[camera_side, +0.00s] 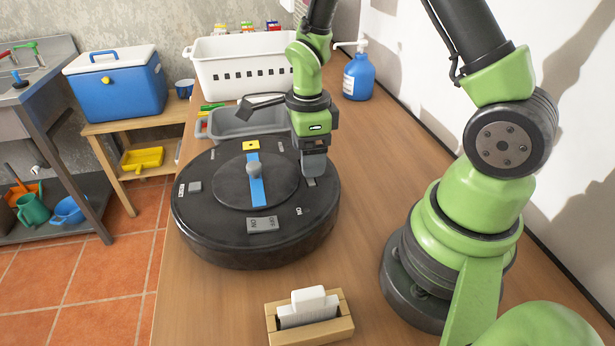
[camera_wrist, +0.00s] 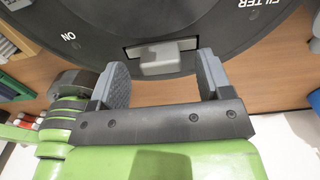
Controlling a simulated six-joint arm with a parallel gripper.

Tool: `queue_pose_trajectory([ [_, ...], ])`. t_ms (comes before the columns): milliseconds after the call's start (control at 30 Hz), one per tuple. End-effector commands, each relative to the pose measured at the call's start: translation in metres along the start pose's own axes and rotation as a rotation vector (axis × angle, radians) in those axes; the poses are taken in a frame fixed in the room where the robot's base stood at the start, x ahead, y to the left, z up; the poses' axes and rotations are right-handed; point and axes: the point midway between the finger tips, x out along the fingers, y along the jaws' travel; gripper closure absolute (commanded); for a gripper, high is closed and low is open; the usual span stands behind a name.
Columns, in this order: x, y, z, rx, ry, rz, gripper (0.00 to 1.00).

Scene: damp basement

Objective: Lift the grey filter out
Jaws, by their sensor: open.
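A round black robot vacuum (camera_side: 210,225) lies on the wooden bench with its printed face up. In the wrist view a grey block (camera_wrist: 160,60), which looks like the filter, sits in a pale-framed slot near the vacuum's rim. The word FILTER shows up and to the right of it. My gripper (camera_side: 314,168) points down over the right part of the vacuum. In the wrist view my gripper (camera_wrist: 164,66) is open, with one finger on each side of the block and gaps between. I cannot tell how far the fingertips are above the vacuum.
A grey tray (camera_side: 245,124) stands behind the vacuum, with a white basket (camera_side: 240,68) behind it. A blue pump bottle (camera_side: 359,77) stands at the back right. A wooden holder with a white block (camera_side: 308,298) sits at the front. Bare bench lies right of the vacuum.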

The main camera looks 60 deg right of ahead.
Motion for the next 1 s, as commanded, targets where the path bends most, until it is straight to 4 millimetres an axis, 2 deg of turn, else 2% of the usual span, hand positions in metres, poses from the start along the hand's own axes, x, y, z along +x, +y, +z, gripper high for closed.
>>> queue_pose_trajectory([
  [133,0.016,0.0,0.0,-0.002,-0.001,0.002,0.28],
  [400,0.018,-0.001,0.001,-0.001,-0.003,-0.001,0.28],
  [633,0.018,-0.001,0.001,-0.001,-0.003,-0.001,0.8],
  [1000,0.015,-0.001,0.001,-0.002,-0.004,-0.002,0.81],
])
